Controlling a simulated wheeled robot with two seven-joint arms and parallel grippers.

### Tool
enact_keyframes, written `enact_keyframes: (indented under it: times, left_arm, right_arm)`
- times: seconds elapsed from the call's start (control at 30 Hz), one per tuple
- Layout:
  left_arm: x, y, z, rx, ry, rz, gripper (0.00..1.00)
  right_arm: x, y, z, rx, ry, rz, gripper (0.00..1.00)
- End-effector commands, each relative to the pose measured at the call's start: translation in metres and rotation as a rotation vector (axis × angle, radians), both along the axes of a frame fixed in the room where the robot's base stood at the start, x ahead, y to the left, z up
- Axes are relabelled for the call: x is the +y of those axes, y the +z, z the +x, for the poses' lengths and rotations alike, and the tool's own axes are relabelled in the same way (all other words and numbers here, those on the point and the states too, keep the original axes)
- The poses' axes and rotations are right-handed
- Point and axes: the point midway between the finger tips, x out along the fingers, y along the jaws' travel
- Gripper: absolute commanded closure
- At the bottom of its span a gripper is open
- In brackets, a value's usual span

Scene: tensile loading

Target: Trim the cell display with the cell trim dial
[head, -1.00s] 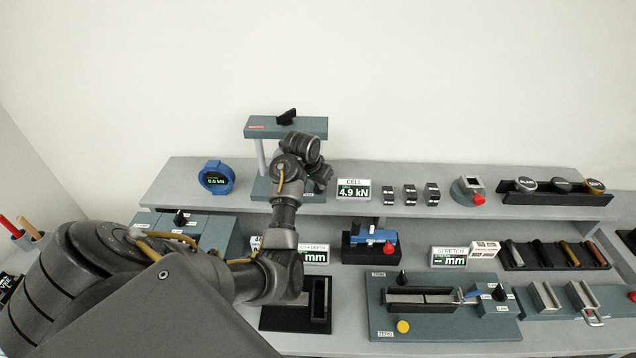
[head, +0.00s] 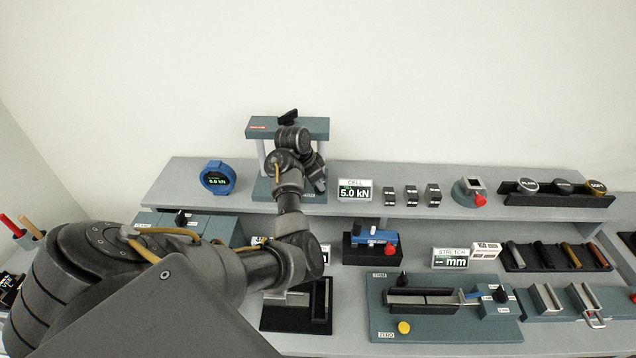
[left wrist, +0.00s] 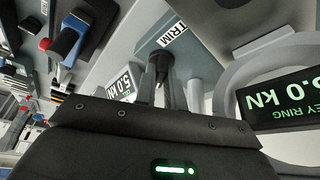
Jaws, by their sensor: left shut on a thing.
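The cell display (head: 355,191) stands on the raised shelf and reads 5.0 kN. It also shows in the left wrist view (left wrist: 121,86), partly covered by my gripper. The blue ring gauge (head: 217,178) at the shelf's left also reads 5.0 kN; its green digits (left wrist: 285,95) are large in the left wrist view. The black cell trim dial (left wrist: 161,63) sits beside a TRIM label on a blue-grey block. My left gripper (left wrist: 163,88) is shut on this dial. In the head view my left gripper (head: 318,182) hides the dial. My right gripper is out of view.
The blue-grey load frame (head: 262,127) with a black top knob stands close behind my left arm. Several small black-and-grey blocks (head: 411,196) stand right of the display. Below are a stretch display (head: 455,258) and a panel (head: 440,329) with knobs.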

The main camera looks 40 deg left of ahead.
Motion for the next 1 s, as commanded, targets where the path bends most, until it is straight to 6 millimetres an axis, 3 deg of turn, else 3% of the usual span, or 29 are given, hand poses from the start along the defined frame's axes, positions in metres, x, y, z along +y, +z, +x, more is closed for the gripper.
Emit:
enact_keyframes:
  times: [0.37,0.4,0.53,1.0]
  left_arm:
    - [0.0003,0.0004,0.0001,0.000,-0.003,0.001,1.00]
    - [0.0003,0.0004,0.0001,0.000,-0.003,0.001,0.84]
    - [0.0003,0.0003,0.0001,0.000,-0.002,0.001,0.67]
    - [-0.0005,-0.0001,-0.0004,0.000,0.081,0.003,0.67]
  right_arm:
    - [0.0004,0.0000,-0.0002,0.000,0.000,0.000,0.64]
    - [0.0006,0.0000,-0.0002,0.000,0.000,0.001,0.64]
    - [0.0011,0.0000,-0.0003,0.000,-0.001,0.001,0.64]
    - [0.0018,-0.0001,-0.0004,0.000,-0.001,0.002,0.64]
